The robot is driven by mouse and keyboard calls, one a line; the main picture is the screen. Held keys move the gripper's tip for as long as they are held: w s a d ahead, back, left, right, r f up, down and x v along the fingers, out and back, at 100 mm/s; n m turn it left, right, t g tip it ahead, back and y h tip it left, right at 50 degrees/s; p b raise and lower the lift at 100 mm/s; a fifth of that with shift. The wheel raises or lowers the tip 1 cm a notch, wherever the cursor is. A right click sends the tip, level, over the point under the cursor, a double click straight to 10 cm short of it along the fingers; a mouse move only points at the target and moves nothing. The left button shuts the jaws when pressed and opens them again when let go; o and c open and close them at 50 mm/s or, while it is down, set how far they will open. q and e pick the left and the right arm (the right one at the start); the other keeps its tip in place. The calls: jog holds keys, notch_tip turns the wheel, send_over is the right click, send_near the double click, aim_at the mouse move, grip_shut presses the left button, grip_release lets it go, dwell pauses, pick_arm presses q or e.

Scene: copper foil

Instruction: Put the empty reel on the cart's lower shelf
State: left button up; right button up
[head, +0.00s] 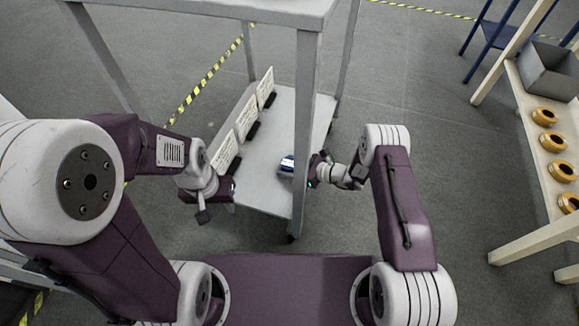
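The cart's lower shelf (262,188) is a pale grey board low between the cart's legs. A small blue and white object (287,163), possibly the empty reel, is at the shelf's right side, partly hidden by the front leg. My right gripper (308,172) reaches in from the right beside this object, and the leg hides its fingertips. I cannot tell whether it grips the object or whether the object rests on the shelf. My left gripper (204,208) is at the shelf's left edge with nothing visible in it; its finger opening is unclear.
The cart's top (230,8) and its front leg (306,120) stand above and before the shelf. Several white cards (246,118) stand along the shelf's left side. At right, a wooden rack (530,125) holds orange rolls (553,141) and a grey bin (548,72).

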dwell(0.3)
jog(key=shift+d+r+p, duration=0.2)
jog(key=shift+r+p, duration=0.1)
jog(key=shift+p, duration=0.05)
jog(key=p+v, duration=0.6)
jog(key=v, duration=0.5)
jog(key=s+a+r+n+g+h, duration=0.1)
jog(key=s+r+n+g+h, duration=0.2)
jog(key=s+r+n+g, duration=0.6)
jog(key=s+d+r+n+t+h, duration=0.4)
jog(key=s+d+r+n+h, duration=0.4)
jog(key=n, duration=0.6)
jog(key=shift+s+d+r+h, duration=0.4)
jog(key=shift+s+d+r, duration=0.25)
jog(key=shift+s+d, duration=0.3)
